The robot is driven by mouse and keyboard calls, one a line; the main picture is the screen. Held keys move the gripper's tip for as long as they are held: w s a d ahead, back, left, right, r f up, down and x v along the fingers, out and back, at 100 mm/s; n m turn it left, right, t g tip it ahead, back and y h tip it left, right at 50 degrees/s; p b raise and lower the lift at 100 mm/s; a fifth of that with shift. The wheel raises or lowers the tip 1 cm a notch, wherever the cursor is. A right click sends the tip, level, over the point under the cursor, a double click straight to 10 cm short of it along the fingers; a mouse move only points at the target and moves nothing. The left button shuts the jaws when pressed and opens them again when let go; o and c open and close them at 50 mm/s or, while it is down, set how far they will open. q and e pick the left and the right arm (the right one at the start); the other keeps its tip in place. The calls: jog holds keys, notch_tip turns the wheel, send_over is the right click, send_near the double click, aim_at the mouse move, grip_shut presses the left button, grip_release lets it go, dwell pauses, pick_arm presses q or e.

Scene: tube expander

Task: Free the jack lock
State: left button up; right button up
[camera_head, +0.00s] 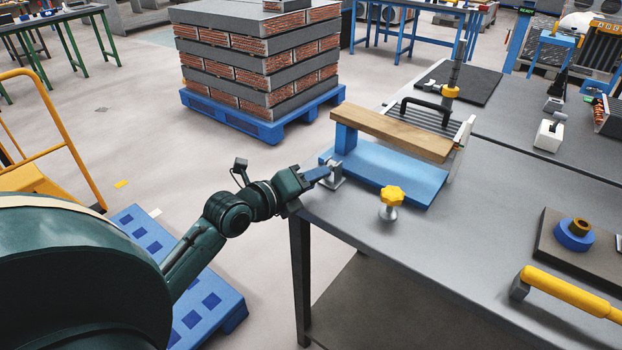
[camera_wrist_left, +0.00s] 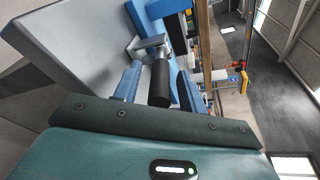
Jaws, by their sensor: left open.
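A small grey metal lock bracket (camera_head: 333,175) sits at the near left corner of the workbench, by a blue base plate (camera_head: 392,172). In the left wrist view the bracket (camera_wrist_left: 148,47) carries a black cylindrical handle (camera_wrist_left: 160,84). I take this to be the jack lock, though no label shows. My left gripper (camera_head: 318,175) reaches the bracket from the left. In the left wrist view the gripper (camera_wrist_left: 162,88) is open, with blue fingers on both sides of the handle. I cannot tell whether they touch it. My right gripper is not in view.
A yellow star knob (camera_head: 391,195) stands in front of the base plate. A wooden bar (camera_head: 391,131) spans above the plate. A yellow-handled tool (camera_head: 568,293) and a blue ring (camera_head: 574,234) lie at the right. The grey bench top (camera_head: 470,215) between them is clear.

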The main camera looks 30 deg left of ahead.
pick_arm(q)
jog(key=shift+w, duration=0.1)
jog(key=shift+c, duration=0.2)
grip_shut()
dwell(0.4)
